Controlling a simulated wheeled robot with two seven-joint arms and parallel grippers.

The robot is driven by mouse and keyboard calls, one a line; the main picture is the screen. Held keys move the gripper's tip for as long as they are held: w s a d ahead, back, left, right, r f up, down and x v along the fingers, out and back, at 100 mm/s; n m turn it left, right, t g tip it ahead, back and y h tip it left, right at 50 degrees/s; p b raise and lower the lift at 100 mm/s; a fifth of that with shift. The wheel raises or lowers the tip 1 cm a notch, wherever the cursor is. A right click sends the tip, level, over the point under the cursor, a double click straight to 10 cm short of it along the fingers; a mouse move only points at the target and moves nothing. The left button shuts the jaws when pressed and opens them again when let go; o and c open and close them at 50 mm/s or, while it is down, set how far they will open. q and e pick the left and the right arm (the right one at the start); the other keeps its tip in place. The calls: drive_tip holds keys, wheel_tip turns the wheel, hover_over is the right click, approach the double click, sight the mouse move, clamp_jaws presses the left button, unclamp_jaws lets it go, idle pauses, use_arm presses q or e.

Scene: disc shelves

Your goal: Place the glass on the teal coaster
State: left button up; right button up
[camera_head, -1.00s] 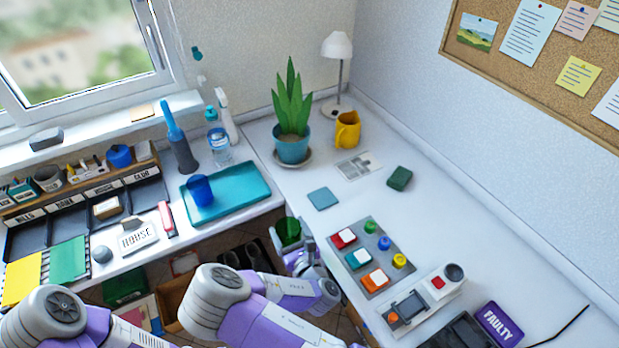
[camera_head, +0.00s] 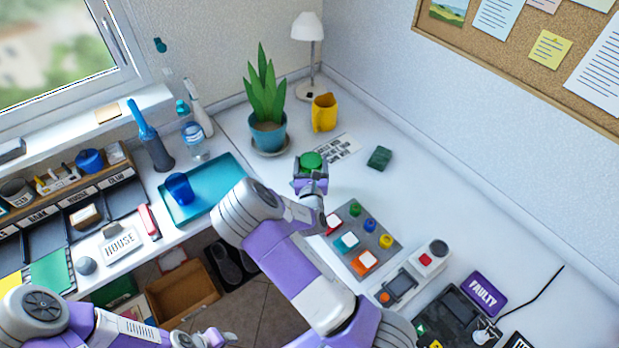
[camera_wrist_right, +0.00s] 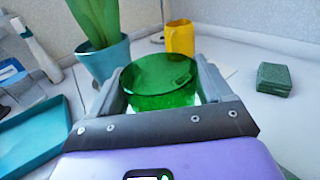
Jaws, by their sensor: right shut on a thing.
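The green glass (camera_head: 312,160) is held in my right gripper (camera_head: 311,172), over the right-hand worktop. In the right wrist view the green glass (camera_wrist_right: 160,82) stands between the two fingers of my right gripper (camera_wrist_right: 165,92), which is shut on it. The teal coaster is not visible now; my right gripper and forearm cover the area where it lay, so I cannot tell whether the glass is above it or touching it. Part of my left gripper (camera_head: 212,339) shows at the bottom edge; its jaw state is unclear.
A button panel (camera_head: 363,240) lies nearer me. A teal tray (camera_head: 225,180) with a blue cup (camera_head: 180,188) is at the left. The worktop right of the green block is clear.

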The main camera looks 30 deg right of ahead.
drive_tip(key=shift+f+b, duration=0.6)
drive_tip(key=shift+f, duration=1.7)
drive_tip(key=shift+f, duration=0.15)
drive_tip(key=o, duration=1.5)
drive_tip(key=shift+s+a, duration=0.25)
drive_tip(key=shift+s, duration=0.05)
drive_tip(key=p+v, duration=0.1)
drive_tip(key=v, duration=1)
drive_tip(key=shift+s, duration=0.2)
